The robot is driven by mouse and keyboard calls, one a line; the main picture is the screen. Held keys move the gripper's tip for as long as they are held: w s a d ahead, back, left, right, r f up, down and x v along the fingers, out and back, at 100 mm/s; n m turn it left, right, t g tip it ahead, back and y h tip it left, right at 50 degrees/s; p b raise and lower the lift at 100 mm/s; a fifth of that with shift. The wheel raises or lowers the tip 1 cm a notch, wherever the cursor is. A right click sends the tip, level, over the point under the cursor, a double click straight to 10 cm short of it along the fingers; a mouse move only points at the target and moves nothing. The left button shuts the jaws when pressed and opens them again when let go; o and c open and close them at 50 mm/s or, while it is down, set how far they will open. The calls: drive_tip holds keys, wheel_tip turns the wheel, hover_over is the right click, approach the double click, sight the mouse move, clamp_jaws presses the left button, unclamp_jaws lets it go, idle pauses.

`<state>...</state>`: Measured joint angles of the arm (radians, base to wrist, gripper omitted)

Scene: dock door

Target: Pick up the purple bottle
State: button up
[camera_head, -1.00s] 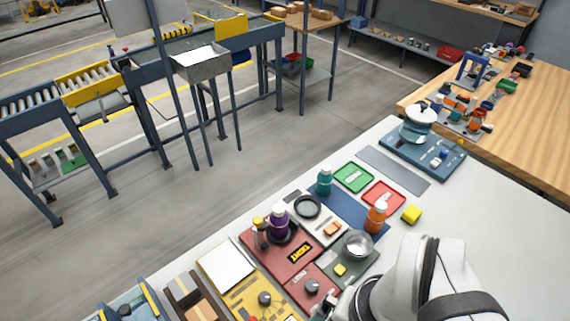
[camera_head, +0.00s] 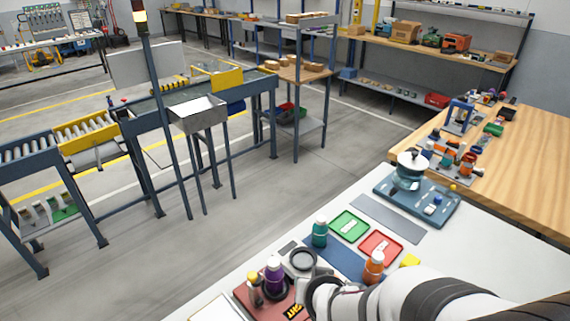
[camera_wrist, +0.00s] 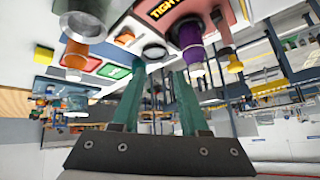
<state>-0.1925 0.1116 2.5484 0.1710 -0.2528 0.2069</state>
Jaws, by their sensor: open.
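The purple bottle (camera_head: 273,273) has a pale cap and stands upright in a dark round holder on the red board (camera_head: 245,292), low in the head view. In the wrist view, which is upside down, the purple bottle (camera_wrist: 191,42) shows at the upper middle, just beyond and right of the fingertips. My gripper (camera_wrist: 160,70) is open, with two greenish fingers apart and nothing between them. In the head view my wrist is close to the right of the bottle, and the fingers cannot be made out there.
A yellow-topped item (camera_head: 254,287) stands close left of the bottle. A grey ring-shaped dish (camera_head: 302,259), a teal bottle (camera_head: 320,234) and an orange bottle (camera_head: 374,266) stand nearby. Green (camera_head: 349,225) and red (camera_head: 381,248) trays lie behind.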

sight(275, 267)
drive_tip(key=w+a+f+n+t+y, duration=0.1)
drive_tip(key=a, duration=0.1)
drive_tip(key=w+a+f+n+t+y, duration=0.1)
drive_tip(key=w+a+f+n+t, duration=0.1)
drive_tip(key=w+a+f+n+t+y, duration=0.1)
drive_tip(key=w+a, duration=0.1)
drive_tip(key=a, duration=0.1)
drive_tip(key=shift+w+f+t, duration=0.1)
drive_tip(key=shift+f+t, duration=0.05)
drive_tip(key=shift+t, duration=0.25)
drive_tip(key=x, duration=0.6)
drive_tip(key=shift+w+a+f, duration=0.1)
drive_tip(key=shift+w+a, duration=0.05)
drive_tip(key=shift+w, duration=0.1)
clamp_jaws()
